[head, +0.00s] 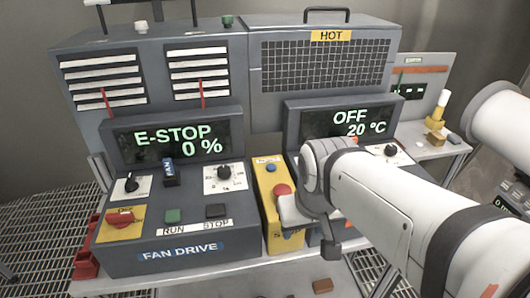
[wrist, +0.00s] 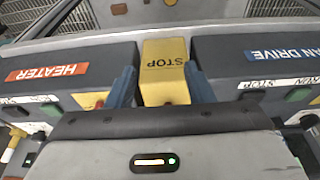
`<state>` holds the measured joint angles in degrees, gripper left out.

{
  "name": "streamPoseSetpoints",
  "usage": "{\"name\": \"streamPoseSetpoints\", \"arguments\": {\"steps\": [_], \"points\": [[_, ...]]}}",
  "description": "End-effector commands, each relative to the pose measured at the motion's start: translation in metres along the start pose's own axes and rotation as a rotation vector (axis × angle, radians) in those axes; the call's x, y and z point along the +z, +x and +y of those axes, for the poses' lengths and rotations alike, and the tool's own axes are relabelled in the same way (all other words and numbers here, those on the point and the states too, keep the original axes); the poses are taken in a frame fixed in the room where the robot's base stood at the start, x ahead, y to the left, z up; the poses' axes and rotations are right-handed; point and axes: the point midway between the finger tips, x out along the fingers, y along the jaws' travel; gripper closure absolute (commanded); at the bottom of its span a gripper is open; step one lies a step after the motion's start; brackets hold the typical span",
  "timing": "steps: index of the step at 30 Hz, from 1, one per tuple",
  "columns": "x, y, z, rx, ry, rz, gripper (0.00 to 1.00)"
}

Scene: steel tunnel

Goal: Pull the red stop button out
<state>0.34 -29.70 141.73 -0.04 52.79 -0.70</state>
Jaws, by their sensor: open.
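The red stop button (head: 283,189) is a round cap on top of a yellow box (head: 269,213), between the fan drive and heater panels. The wrist view shows the box's yellow front with the word STOP (wrist: 164,61), upside down. My gripper (wrist: 160,70) is open, its two blue fingers apart, one on each side of the yellow box in that picture. Nothing shows held between them. In the head view my wrist covers the right part of the box, and the fingers cannot be made out.
The fan drive panel (head: 180,245) stands left of the box; its display (head: 178,141) reads E-STOP and 0 %. The heater panel's display (head: 345,122) reads OFF and 20 °C. A small brown block (head: 322,286) lies in front.

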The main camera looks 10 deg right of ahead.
Motion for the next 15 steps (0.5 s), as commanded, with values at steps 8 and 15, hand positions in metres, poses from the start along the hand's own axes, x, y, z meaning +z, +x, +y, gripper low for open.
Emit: {"name": "streamPoseSetpoints", "arguments": {"steps": [8, 15], "points": [[-0.083, -0.017, -0.006, -0.012, -0.129, -0.13, 0.38], [-0.144, -0.025, -0.006, -0.032, -0.231, -0.237, 0.38]]}}
